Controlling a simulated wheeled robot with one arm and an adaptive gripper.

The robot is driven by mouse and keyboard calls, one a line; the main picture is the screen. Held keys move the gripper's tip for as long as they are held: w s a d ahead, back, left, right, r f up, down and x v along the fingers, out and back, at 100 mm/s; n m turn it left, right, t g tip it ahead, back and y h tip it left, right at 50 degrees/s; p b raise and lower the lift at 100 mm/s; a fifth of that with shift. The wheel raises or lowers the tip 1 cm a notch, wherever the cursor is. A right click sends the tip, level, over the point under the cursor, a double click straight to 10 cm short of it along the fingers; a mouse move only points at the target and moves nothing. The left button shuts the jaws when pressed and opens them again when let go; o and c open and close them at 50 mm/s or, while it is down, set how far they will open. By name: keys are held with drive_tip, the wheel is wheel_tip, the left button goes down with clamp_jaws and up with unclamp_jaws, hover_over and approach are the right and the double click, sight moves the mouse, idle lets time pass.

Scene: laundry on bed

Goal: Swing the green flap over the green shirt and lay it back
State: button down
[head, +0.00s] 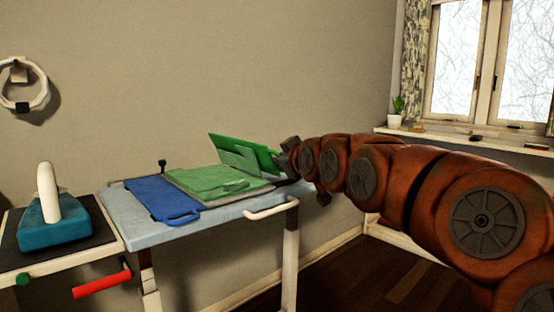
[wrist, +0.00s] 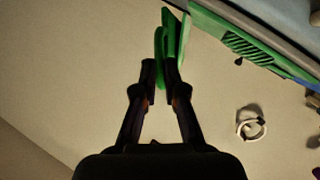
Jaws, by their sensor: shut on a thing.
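The green flap (head: 238,152) stands tilted up at the right side of the folding board. It rises above the green shirt (head: 208,181), which lies flat on the board's middle. My gripper (head: 283,163) is at the flap's right edge in the head view, with its fingertips partly hidden. In the wrist view my gripper (wrist: 161,68) is shut on the green flap (wrist: 171,38), whose edge sits between the fingertips. The blue flap (head: 160,198) lies flat on the left side of the board, beside the shirt.
The board lies on a pale blue ironing table (head: 140,229) with a white handle bar (head: 270,207). A teal iron (head: 52,229) stands on a side stand at left. The wall is close behind. A plant (head: 398,108) sits on the windowsill.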

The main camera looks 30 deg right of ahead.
drive_tip(key=shift+a+n, duration=0.2)
drive_tip(key=shift+n, duration=0.1)
idle(0.4)
drive_tip(key=c, duration=1.2)
unclamp_jaws()
drive_tip(key=shift+c, duration=0.2)
drive_tip(key=shift+r, duration=0.1)
wheel_tip(320, 180, up, 10)
